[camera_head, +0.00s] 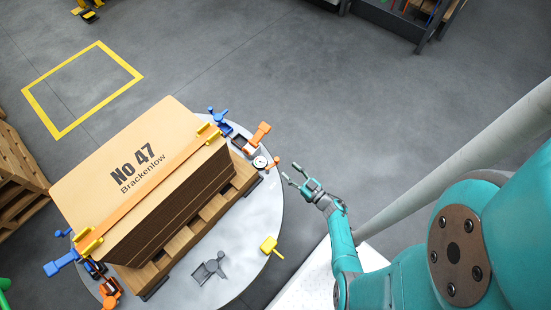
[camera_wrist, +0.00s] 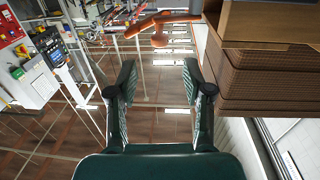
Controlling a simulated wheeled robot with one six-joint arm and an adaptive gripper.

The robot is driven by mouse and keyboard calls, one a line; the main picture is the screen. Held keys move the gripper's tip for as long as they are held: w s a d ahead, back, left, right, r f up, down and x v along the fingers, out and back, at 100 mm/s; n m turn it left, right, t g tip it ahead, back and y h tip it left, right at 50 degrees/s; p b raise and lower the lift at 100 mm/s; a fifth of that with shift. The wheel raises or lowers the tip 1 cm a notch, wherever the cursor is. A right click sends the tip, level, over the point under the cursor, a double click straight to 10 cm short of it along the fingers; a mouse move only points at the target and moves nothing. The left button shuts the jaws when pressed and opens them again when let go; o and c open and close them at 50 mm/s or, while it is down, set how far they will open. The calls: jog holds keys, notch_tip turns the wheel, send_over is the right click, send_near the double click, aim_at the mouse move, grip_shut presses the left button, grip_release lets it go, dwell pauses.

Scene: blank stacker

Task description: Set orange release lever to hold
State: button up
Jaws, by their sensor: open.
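An orange lever with a round knob (camera_head: 275,161) shows at the right edge of the round grey turntable, beside a small dial gauge (camera_head: 259,162). In the wrist view an orange lever (camera_wrist: 160,21) with a ball-like knob lies ahead of the fingers, near the top of the picture. I cannot read any hold or release marking. My gripper (camera_head: 291,173) is open and empty, just right of the knob and apart from it. In the wrist view the two fingers (camera_wrist: 159,78) stand wide apart with nothing between them.
A strapped stack of brown cardboard blanks (camera_head: 130,165) stands on a wooden pallet on the turntable (camera_head: 240,262). Another orange handle (camera_head: 262,132), blue clamps (camera_head: 218,115) and a yellow handle (camera_head: 269,245) sit around the rim.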

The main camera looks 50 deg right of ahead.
aim_at(277, 159)
jog(key=w, duration=0.8)
jog(key=shift+w+d, duration=0.25)
grip_shut()
